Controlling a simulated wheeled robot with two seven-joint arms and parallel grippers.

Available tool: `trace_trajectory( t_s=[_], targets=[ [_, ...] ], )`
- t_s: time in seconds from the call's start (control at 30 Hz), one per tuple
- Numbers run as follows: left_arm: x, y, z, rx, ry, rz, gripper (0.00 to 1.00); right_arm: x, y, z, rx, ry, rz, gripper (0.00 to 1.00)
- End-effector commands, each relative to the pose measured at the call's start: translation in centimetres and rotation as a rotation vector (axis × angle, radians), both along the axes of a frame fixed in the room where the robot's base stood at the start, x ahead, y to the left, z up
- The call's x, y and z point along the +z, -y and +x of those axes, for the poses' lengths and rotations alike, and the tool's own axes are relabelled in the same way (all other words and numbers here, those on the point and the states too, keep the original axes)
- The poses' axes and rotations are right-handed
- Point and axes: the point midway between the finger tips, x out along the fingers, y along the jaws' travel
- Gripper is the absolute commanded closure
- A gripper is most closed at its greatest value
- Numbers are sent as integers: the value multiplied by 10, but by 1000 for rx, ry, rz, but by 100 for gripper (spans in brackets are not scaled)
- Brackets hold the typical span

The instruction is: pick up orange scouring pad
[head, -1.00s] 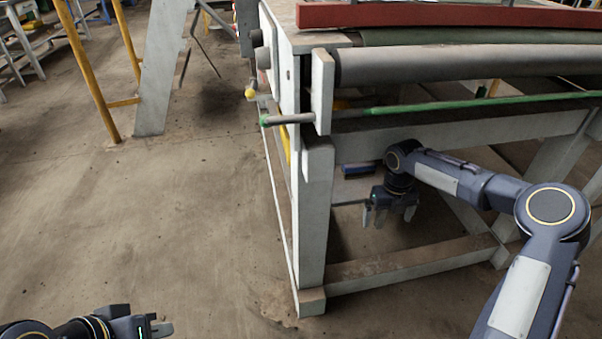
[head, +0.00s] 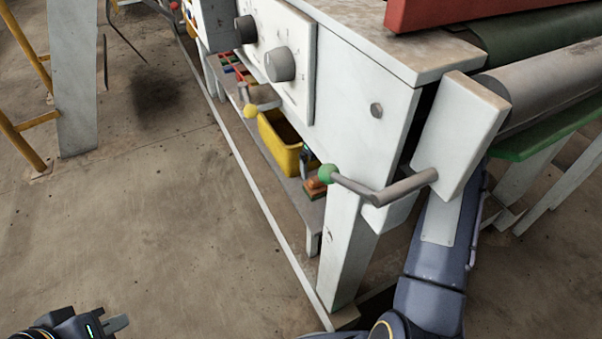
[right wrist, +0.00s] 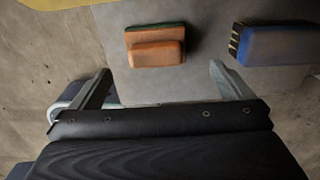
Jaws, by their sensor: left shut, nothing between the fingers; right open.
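The orange scouring pad (right wrist: 156,47) lies on a grey shelf, with a thin green layer along its far edge in the right wrist view. In the head view it shows small (head: 314,188) near the front end of the low shelf, beside the white table leg. My right gripper (right wrist: 160,80) is open, its two fingers spread, with the pad ahead of and between them, not touching. In the head view the right gripper is hidden behind the machine's frame. My left gripper (head: 122,322) is shut and empty over the floor at bottom left.
A blue brush-like object (right wrist: 278,44) lies right of the pad. A yellow bin (head: 284,142) stands farther back on the shelf (head: 262,165). A crank handle with a green knob (head: 327,173) juts out above.

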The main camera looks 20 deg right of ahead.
Motion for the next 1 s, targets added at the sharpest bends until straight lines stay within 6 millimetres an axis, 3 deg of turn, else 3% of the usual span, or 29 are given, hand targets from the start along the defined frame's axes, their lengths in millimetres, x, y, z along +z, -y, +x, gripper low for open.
trace_trajectory(
  t_s=[0.37, 0.67, 0.93, 1.0],
  targets=[
    [-14, 0, 0, 0, 0, 0, 100, -33, 0, -1, -1, -1, 1, 0],
    [-35, 0, 0, 0, 0, 0, 100, -75, -3, -5, 0, -2, 2, 0],
    [-34, 0, 0, 0, 0, 0, 100, -78, -2, -5, 0, 0, -1, 0],
    [-34, 0, 0, 0, 0, 0, 100, -78, -2, -5, 0, 0, 0, 8]
  ],
)
